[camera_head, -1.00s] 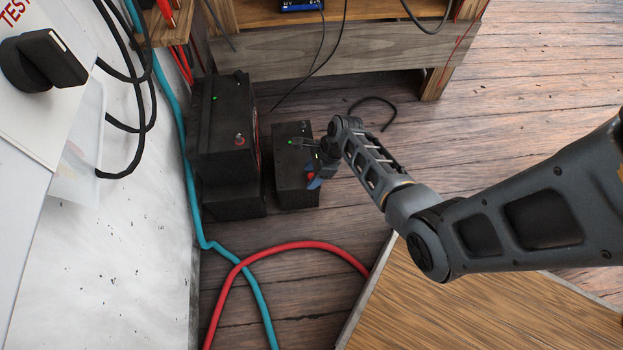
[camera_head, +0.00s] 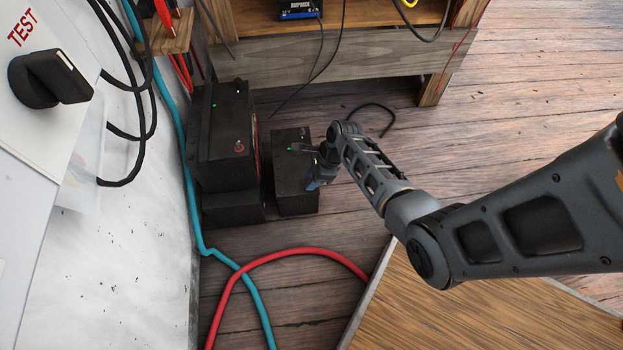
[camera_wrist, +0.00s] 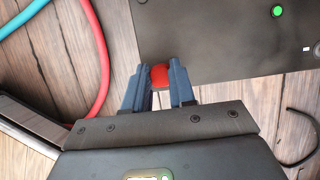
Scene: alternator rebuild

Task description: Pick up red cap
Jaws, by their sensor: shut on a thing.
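The red cap (camera_wrist: 159,76) shows in the wrist view between the two blue fingers of my gripper (camera_wrist: 160,84), at the edge of a black battery top. My gripper is shut on the cap. In the head view my gripper (camera_head: 314,178) is at the right side of the smaller black battery (camera_head: 291,190), and the cap is hidden there. The wrist view shows the battery top (camera_wrist: 215,40) with a green light on it. I cannot tell whether the cap still touches the battery.
A larger black battery (camera_head: 222,140) stands left of the smaller one. A red hose (camera_head: 290,252) and a teal hose (camera_head: 255,290) cross the wooden floor. A wooden shelf (camera_head: 340,62) stands behind. A wooden board (camera_head: 470,310) lies at the front right.

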